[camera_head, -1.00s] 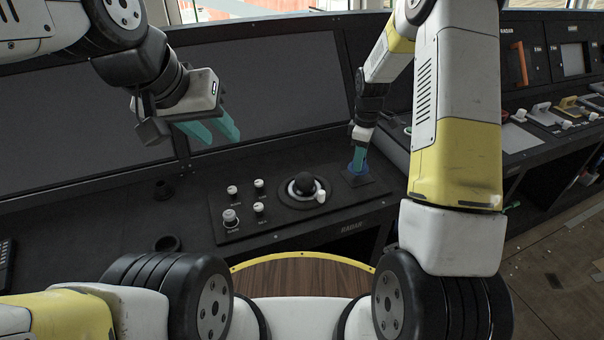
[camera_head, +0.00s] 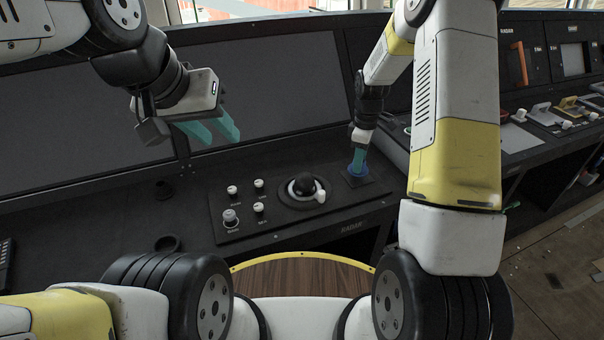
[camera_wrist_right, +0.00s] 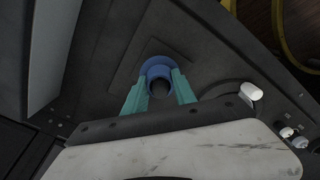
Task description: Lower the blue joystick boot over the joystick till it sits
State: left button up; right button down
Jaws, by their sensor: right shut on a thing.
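The blue joystick boot (camera_head: 358,172) is at the right end of the console, low over a dark square plate (camera_head: 373,181). It also shows in the right wrist view as a blue ring with a wider blue base (camera_wrist_right: 158,68). My right gripper (camera_head: 358,160) is shut on the boot, with a teal finger on each side of it (camera_wrist_right: 159,90). A dark round shape shows inside the ring; I cannot tell if it is the joystick. Whether the boot's base touches the plate is too small to tell. My left gripper (camera_head: 212,132) is open and empty above the console at the left.
The radar panel with a black trackball (camera_head: 305,183) and several white knobs (camera_head: 231,216) lies left of the boot. A dark ring-shaped holder (camera_head: 167,243) stands further left. Large dark screens (camera_head: 265,85) rise behind the console.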

jog(key=shift+f, duration=1.4)
jog(key=c, duration=0.9)
grip_release()
jog(key=shift+r, duration=0.1)
notch_tip(320, 180, up, 8)
jog(key=shift+f, duration=0.15)
